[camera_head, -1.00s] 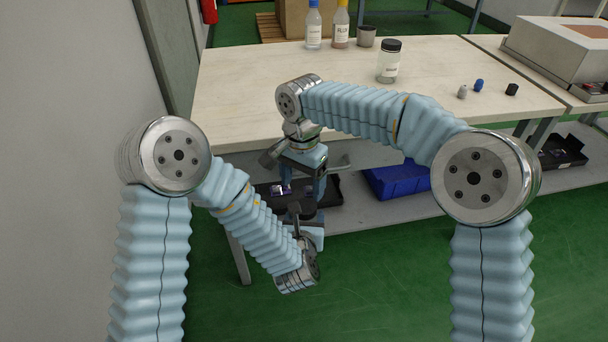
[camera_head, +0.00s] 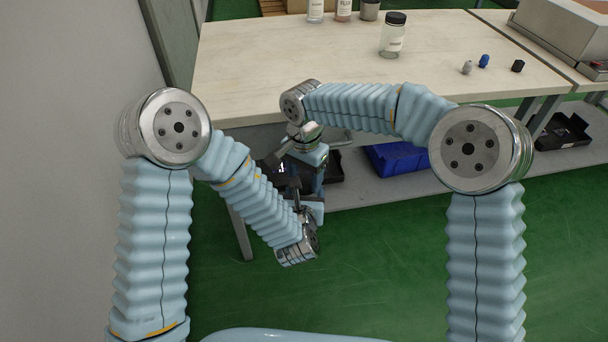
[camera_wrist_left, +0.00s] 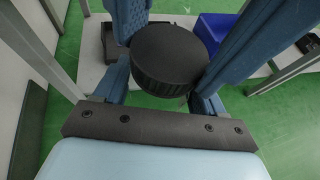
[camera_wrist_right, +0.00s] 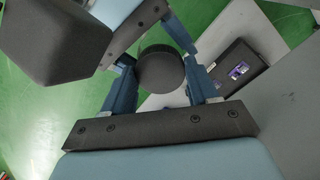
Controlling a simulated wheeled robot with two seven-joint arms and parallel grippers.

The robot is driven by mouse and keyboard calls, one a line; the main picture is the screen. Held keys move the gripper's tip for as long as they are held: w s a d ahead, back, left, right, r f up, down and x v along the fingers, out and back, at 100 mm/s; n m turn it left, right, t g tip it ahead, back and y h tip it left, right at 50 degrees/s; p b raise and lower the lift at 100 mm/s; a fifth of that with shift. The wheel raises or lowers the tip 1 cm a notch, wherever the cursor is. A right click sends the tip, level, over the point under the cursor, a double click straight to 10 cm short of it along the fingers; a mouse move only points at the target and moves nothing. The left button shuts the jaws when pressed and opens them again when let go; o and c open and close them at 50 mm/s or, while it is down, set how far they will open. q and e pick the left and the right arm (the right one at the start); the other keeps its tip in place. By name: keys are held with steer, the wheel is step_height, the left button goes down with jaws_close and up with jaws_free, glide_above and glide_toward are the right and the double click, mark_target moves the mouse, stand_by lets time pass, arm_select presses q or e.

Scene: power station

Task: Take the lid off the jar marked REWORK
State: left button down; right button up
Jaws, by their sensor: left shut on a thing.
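A glass jar (camera_head: 391,40) with a black lid (camera_head: 396,18) stands upright on the table; its label is too small to read. A black round ribbed lid (camera_wrist_left: 168,55) fills the space between the fingers of my left gripper (camera_wrist_left: 166,75), which is shut on it. In the head view both grippers meet in front of the table, the right above the left, partly covered by my arms.
Below are a blue bin (camera_head: 393,158) and black tray (camera_wrist_right: 250,68). The table's front middle (camera_head: 240,80) is bare.

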steer(key=shift+a+r, duration=0.1)
steer(key=shift+a, duration=0.1)
steer(key=shift+c, duration=1.3)
steer(key=n, duration=1)
steer(key=shift+r, duration=0.1)
steer(key=n, duration=0.3)
steer(key=shift+s+n, duration=0.1)
steer(key=shift+n, duration=0.2)
steer(key=o, duration=1.1)
steer(key=shift+o, duration=0.3)
steer(key=shift+d, duration=0.1)
steer(key=shift+d, duration=0.1)
